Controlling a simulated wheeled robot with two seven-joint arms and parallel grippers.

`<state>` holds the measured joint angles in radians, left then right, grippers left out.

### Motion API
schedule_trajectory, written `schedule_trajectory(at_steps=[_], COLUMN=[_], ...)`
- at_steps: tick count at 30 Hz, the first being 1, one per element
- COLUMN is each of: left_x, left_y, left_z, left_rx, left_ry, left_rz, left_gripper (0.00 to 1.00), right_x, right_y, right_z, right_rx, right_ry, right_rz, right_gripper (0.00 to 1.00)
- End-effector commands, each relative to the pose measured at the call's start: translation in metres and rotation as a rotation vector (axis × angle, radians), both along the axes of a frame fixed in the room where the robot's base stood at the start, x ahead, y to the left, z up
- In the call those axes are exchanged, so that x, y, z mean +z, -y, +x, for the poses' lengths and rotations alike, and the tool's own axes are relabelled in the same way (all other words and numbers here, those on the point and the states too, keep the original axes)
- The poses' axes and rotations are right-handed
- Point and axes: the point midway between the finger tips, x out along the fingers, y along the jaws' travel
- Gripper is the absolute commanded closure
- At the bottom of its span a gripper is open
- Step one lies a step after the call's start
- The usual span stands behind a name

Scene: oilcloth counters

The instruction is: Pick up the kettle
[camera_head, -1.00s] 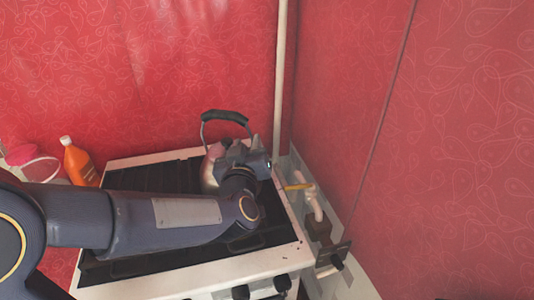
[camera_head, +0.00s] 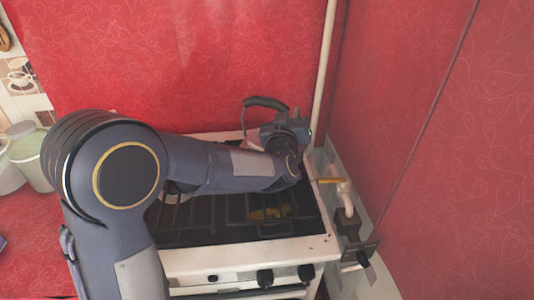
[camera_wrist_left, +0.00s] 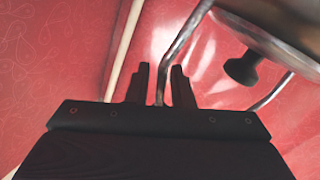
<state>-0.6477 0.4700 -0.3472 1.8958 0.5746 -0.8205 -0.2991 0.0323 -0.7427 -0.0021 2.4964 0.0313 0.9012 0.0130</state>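The kettle stands on the back right of the stove (camera_head: 285,217). In the head view its dark arched handle (camera_head: 265,102) rises behind my left gripper (camera_head: 273,133), and only a pale sliver of its body shows. My left gripper's two dark fingers (camera_wrist_left: 161,88) are apart. A metal side bar of the handle (camera_wrist_left: 183,42) runs down between them, with gaps visible on both sides. My right gripper is not in view.
Red patterned walls close in behind and to the right. A pale vertical pipe (camera_head: 324,75) stands behind the stove, and a gas pipe with a yellow valve lever (camera_head: 331,181) is at its right. Pale containers (camera_head: 32,158) stand at the left on the red counter (camera_head: 30,245).

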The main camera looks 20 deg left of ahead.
Motion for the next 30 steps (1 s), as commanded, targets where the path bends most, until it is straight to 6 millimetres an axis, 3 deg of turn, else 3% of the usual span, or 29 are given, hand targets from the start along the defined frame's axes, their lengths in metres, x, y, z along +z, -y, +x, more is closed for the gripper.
schedule_trajectory(at_steps=[5, 30], left_x=[0.0001, 0.0025], left_y=[-0.0001, -0.0001], left_z=[-0.0002, -0.0001], left_rx=[0.0, 0.001], left_ry=[0.0, 0.005], left_rz=[0.0, 0.0], left_gripper=[1.0, 1.0], right_x=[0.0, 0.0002], right_y=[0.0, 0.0], right_z=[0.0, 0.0], right_rx=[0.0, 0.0], right_ry=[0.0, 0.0], right_rz=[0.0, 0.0], right_gripper=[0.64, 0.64])
